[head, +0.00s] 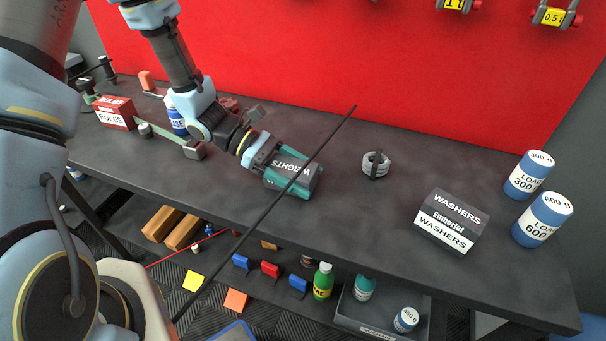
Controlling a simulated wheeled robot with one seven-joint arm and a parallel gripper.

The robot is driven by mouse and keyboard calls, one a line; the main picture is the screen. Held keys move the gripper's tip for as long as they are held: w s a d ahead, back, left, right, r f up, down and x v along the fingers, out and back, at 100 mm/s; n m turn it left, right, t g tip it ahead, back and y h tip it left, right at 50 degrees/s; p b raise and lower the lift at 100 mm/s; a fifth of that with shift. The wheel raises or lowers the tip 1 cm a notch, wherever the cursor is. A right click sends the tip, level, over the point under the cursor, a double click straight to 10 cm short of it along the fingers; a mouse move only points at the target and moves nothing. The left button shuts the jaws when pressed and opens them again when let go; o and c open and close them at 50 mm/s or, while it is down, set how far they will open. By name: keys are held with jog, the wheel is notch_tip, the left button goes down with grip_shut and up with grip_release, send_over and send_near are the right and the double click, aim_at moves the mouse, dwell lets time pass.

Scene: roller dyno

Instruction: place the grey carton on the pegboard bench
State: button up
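The fingertips are partly hidden, and I cannot tell whether the carton touches the bench top. The dark bench (340,217) runs along a red panel (300,60). A darker carton labelled WASHERS (450,221) stands on the bench to the right.
Blue-and-white load cylinders (529,175) (542,219) stand at the right end. A grey ring-shaped item (376,164) lies right of my gripper. A red BULBS box (115,113) is at the left. A thin dark rod (262,216) crosses the view. Bench between ring and WASHERS carton is clear.

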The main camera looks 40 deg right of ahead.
jog(key=o, duration=0.4)
jog(key=shift+c, duration=0.2)
jog(key=shift+r, duration=0.25)
jog(key=shift+w+a, duration=0.15)
jog(key=shift+w, duration=0.25)
jog(key=b+v, duration=0.2)
jog(key=v, duration=0.9)
jog(key=shift+r, duration=0.15)
jog(key=shift+a, duration=0.15)
